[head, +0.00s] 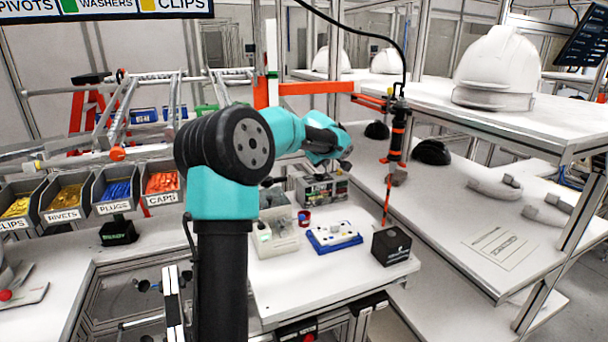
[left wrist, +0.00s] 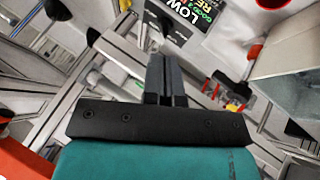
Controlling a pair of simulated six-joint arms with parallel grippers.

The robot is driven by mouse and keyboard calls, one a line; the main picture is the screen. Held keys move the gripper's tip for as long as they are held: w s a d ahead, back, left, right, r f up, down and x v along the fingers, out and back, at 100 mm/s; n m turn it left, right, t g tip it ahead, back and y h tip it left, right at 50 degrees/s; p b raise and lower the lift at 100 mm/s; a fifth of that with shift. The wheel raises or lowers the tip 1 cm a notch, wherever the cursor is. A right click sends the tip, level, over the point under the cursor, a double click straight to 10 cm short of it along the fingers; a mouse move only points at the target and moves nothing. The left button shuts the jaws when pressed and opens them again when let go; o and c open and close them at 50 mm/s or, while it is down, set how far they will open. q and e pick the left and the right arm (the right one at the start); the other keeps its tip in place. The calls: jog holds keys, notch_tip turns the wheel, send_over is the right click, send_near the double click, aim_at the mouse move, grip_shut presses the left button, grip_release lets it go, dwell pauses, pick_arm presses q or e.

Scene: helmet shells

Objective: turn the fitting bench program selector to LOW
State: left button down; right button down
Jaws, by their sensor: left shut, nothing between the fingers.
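A dark panel (left wrist: 180,10) with the word LOW in white and partly cut-off coloured lettering shows at the top edge of the left wrist view. I cannot make out the selector knob or where it points. My left gripper (left wrist: 167,60) is shut and empty, with its fingertips just below that panel in the picture and apart from it. In the head view my left gripper (head: 344,168) is at the end of the teal arm, above and behind the bench, near a grey instrument box (head: 322,191). The wrist partly covers this area. My right gripper is in neither view.
A blue tray (head: 334,237) and a black box (head: 391,246) stand on the white bench (head: 300,275). An orange-banded hanging tool (head: 398,135) is right of the gripper. Labelled parts bins (head: 113,186) line the left. A white helmet shell (head: 497,65) sits on the upper right shelf.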

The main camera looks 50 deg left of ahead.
aim_at(319, 177)
pick_arm(q)
jog(key=s+a+f+n+g, duration=0.1)
jog(key=s+a+f+n, duration=0.1)
jog(key=a, duration=0.3)
jog(key=shift+s+a+n+g+y, duration=0.15)
jog(key=shift+s+n+g+y, duration=0.15)
jog(key=shift+s+y, duration=0.15)
jog(key=x, duration=1)
jog(key=shift+w+f, duration=0.1)
jog(key=shift+w+a, duration=0.15)
jog(key=shift+w, duration=0.85)
jog(key=shift+w+a, duration=0.2)
jog(key=shift+w, duration=0.75)
